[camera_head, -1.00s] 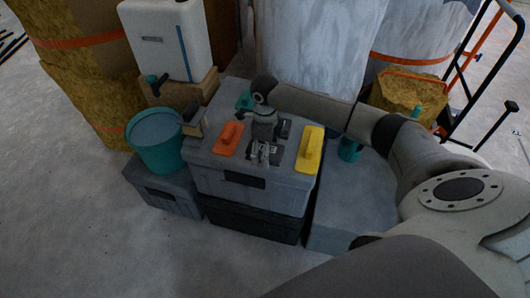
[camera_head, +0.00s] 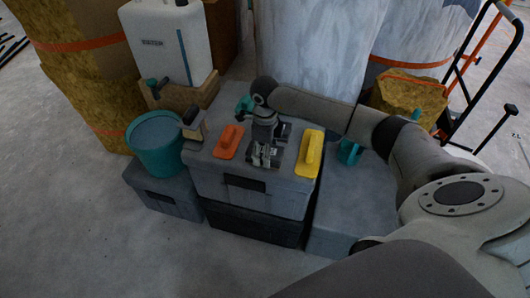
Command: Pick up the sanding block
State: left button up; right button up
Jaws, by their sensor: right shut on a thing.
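My right gripper (camera_head: 264,157) points down over the top of the grey toolbox (camera_head: 215,165). Its fingers are closed around a small dark block (camera_head: 276,156), which I take to be the sanding block. The fingers cover most of the block, and it appears at the level of the lid. I cannot tell whether it touches the lid. An orange float (camera_head: 229,141) lies to the left of the gripper and a yellow float (camera_head: 310,152) to the right, both apart from it. My left gripper is not in view.
A teal bucket (camera_head: 157,146) stands on a lower grey box (camera_head: 170,195) at the left. A brush-like tool (camera_head: 194,122) is at the toolbox's left edge. A white tank (camera_head: 166,45) stands behind. A teal item (camera_head: 350,151) sits right of the toolbox. The front floor is clear.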

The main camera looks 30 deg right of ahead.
notch_tip(320, 180, up, 3)
jog(key=shift+f, duration=0.15)
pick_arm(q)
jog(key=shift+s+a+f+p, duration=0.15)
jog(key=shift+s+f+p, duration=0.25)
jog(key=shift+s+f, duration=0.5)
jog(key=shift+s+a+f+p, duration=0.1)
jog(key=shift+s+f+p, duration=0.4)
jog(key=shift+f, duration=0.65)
pick_arm(e)
jog(key=s+a+r, duration=0.9)
jog(key=a, duration=0.1)
jog(key=shift+a+r, duration=0.35)
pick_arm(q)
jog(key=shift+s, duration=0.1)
pick_arm(e)
jog(key=o, duration=0.5)
jog(key=c, duration=0.3)
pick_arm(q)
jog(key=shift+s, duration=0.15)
